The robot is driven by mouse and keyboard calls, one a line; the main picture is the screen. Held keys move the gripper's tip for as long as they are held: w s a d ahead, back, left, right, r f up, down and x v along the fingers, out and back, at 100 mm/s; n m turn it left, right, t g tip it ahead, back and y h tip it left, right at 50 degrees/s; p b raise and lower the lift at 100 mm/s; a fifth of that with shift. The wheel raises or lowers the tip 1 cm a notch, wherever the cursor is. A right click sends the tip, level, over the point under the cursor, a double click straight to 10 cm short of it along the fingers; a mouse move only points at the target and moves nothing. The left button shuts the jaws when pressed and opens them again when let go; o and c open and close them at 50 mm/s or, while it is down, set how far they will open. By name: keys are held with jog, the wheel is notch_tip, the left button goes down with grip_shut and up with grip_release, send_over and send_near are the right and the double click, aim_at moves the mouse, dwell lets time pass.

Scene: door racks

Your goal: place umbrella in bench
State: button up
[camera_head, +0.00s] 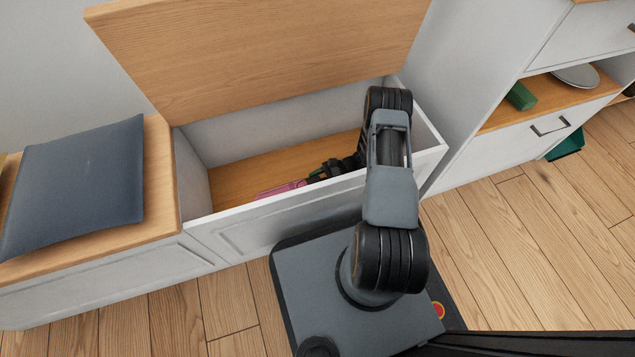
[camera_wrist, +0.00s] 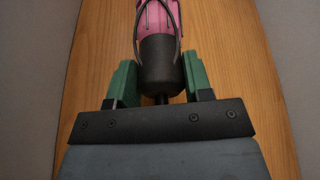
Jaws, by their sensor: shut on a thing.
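The bench has an open compartment (camera_head: 230,183) with a wooden floor and white walls, and its wooden lid (camera_head: 260,50) stands raised. The pink umbrella (camera_head: 279,188) is inside the compartment, low over its floor, partly hidden by the front wall. My gripper (camera_head: 325,170) reaches down into the compartment and is shut on the umbrella's dark handle end. In the wrist view, the green fingertips of my gripper (camera_wrist: 158,88) sit on both sides of the black handle, and the pink umbrella (camera_wrist: 160,15) points away from me. Whether it touches the floor I cannot tell.
A dark cushion (camera_head: 80,185) lies on the closed bench seat to the left. A white cabinet with a shelf (camera_head: 545,100) stands at the right, holding a green block (camera_head: 521,96) and a grey plate (camera_head: 577,76). Wooden floor (camera_head: 500,260) is clear at the right.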

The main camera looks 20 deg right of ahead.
jog(key=shift+f, duration=0.1)
jog(key=shift+f, duration=0.5)
jog(key=o, duration=1.1)
